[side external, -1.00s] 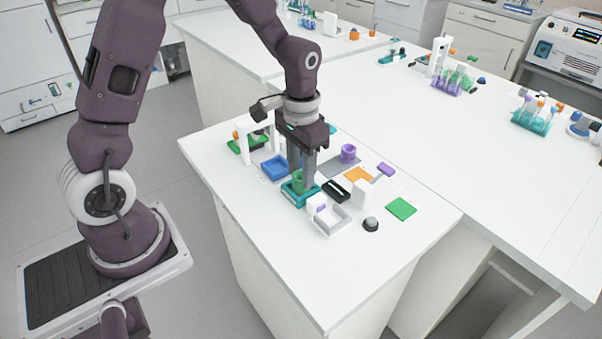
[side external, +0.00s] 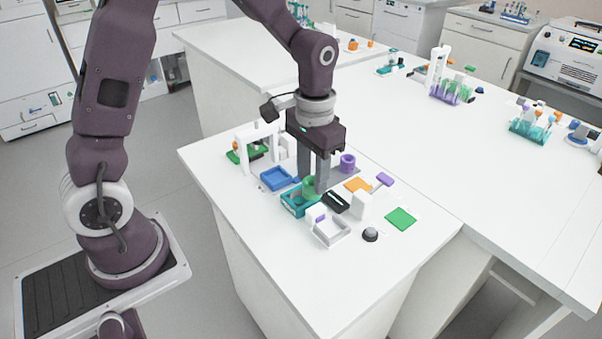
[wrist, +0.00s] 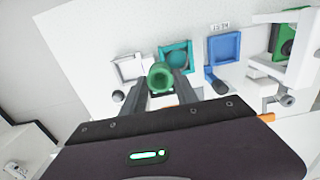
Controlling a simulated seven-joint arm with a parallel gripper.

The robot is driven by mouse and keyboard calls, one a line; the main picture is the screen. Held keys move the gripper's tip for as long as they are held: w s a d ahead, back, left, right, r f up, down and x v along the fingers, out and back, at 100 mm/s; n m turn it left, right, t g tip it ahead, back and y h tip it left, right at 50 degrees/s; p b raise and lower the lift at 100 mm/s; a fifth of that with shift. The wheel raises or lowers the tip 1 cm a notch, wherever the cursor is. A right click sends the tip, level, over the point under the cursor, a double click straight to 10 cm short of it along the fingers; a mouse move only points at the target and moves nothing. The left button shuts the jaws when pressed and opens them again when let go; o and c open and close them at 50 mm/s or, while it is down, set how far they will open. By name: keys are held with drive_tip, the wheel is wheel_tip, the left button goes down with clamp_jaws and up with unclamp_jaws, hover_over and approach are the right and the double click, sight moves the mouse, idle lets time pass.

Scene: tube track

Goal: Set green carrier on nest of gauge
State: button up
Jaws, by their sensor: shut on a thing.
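The green carrier (side external: 309,188), a ring-shaped cup, is between the fingers of my gripper (side external: 314,183), which is shut on it. In the wrist view the carrier (wrist: 160,77) shows its round open top between the two fingertips. It is upright or nearly so, over the right side of the teal tray (side external: 291,207) in the side view; its exact height above the table is hard to tell. A round teal piece (wrist: 177,60) lies in that tray in the wrist view.
A blue tray (side external: 275,179) lies left of the teal one. A black box (side external: 336,202), a white block (side external: 362,205) and a white tray (side external: 331,237) stand close to the right and front. A purple cup (side external: 347,163) is behind. The front table corner is clear.

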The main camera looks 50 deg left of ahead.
drive_tip(key=d, duration=0.6)
drive_tip(key=shift+s+d+f, duration=0.1)
drive_tip(key=shift+d+f, duration=0.05)
drive_tip(key=shift+f, duration=1.05)
drive_tip(key=shift+s+d+f, duration=0.1)
drive_tip(key=shift+f, duration=1.05)
drive_tip(key=shift+f, duration=0.1)
drive_tip(key=o, duration=1.1)
drive_tip(key=shift+o, duration=0.2)
drive_tip(key=shift+a, duration=0.15)
wheel_tip(320, 180, up, 7)
